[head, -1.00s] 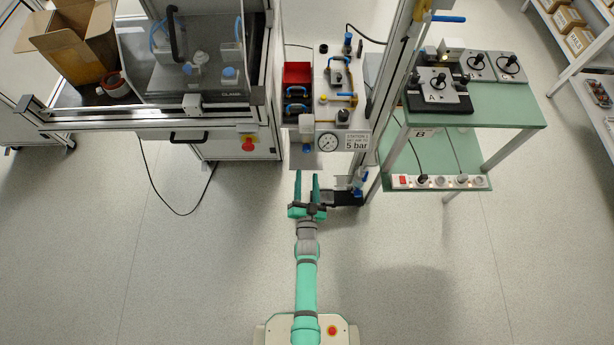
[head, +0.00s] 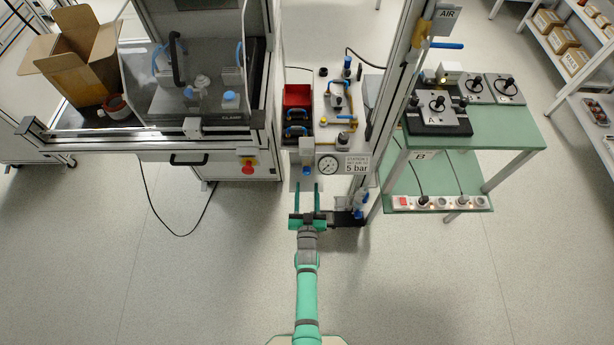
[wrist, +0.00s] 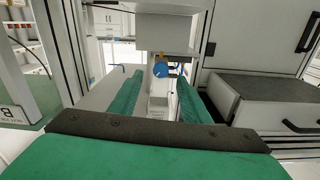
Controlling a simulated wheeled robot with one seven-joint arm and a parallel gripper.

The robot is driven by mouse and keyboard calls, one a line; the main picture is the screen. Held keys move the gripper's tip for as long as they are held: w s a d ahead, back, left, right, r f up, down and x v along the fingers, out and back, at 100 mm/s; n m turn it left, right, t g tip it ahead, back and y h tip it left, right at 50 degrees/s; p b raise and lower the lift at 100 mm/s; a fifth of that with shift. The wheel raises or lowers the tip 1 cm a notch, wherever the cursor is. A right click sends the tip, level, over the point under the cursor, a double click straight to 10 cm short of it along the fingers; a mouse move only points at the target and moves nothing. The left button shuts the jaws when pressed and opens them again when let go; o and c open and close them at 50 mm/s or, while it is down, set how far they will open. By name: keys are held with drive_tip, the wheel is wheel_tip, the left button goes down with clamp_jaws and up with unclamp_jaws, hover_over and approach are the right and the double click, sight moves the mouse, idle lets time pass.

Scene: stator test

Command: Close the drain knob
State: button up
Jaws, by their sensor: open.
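A blue knob (wrist: 160,69) hangs under a pale housing in the wrist view, seen between my two green fingers. I take it to be the drain knob. In the head view a small blue part (head: 306,171) shows under a white filter unit (head: 306,148), left of the pressure gauge (head: 327,165). My gripper (head: 306,188) is open and empty, with its fingers pointing at the panel just below that blue part. The wrist view also shows my gripper (wrist: 159,90); whether a finger touches the knob cannot be told. The knob's turned position is not readable.
A valve panel (head: 334,142) with a "5 bar" label stands ahead. A metal upright (head: 398,110) and a black bracket (head: 346,219) are close on the right. A machine cabinet (head: 215,150) stands left and a green table (head: 500,130) right. The floor behind is free.

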sight(307, 174)
drive_tip(key=w, duration=0.6)
drive_tip(key=shift+a, duration=0.1)
drive_tip(key=c, duration=1)
